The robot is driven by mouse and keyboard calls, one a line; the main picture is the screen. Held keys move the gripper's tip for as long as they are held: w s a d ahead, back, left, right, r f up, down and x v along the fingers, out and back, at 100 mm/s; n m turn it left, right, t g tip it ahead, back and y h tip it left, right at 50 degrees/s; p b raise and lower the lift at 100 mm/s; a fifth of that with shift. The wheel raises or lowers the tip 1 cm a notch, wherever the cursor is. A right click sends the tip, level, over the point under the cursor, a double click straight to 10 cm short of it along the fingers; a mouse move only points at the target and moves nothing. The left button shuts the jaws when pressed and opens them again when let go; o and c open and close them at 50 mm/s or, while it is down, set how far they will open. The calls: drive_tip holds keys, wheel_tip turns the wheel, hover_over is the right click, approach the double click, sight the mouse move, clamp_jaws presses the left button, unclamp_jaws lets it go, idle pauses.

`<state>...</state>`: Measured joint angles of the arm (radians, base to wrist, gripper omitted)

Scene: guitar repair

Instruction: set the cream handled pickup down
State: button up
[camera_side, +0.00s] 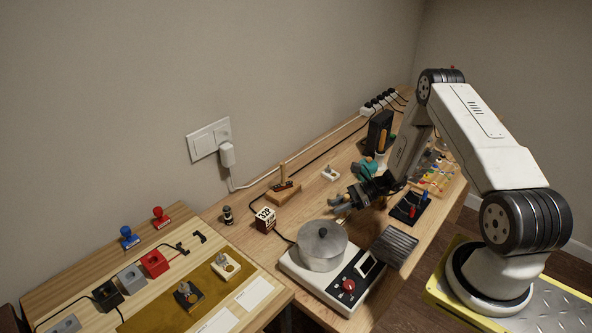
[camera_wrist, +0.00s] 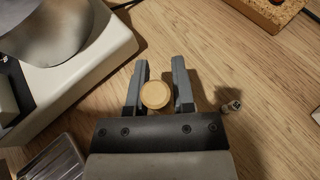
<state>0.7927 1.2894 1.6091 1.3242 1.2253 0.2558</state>
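A cream pickup with an upright handle (camera_side: 225,264) sits on the brass-coloured mat (camera_side: 153,320) at the lower left in the side view. A second pale pickup-like piece with a handle (camera_side: 330,174) stands on the bench behind my gripper (camera_side: 340,206). In the wrist view my gripper (camera_wrist: 158,66) has its two grey fingers apart, with a round tan disc (camera_wrist: 156,95) showing between them. I cannot tell whether the fingers touch the disc or it lies below them. No cream pickup shows between the fingers.
A hot plate (camera_side: 309,272) with a metal pot (camera_side: 322,246) stands in front of my gripper. A wooden block (camera_side: 284,193), a dark pickup (camera_side: 188,294) and a black tray (camera_side: 407,208) are around. A small metal piece (camera_wrist: 231,106) lies right of the fingers.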

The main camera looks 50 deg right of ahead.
drive_tip(key=shift+o, duration=1.4)
drive_tip(key=shift+r, duration=0.15)
drive_tip(key=shift+d+r, duration=0.1)
drive_tip(key=v, duration=1.1)
drive_tip(key=shift+s+d, duration=0.3)
drive_tip(key=shift+r, duration=0.1)
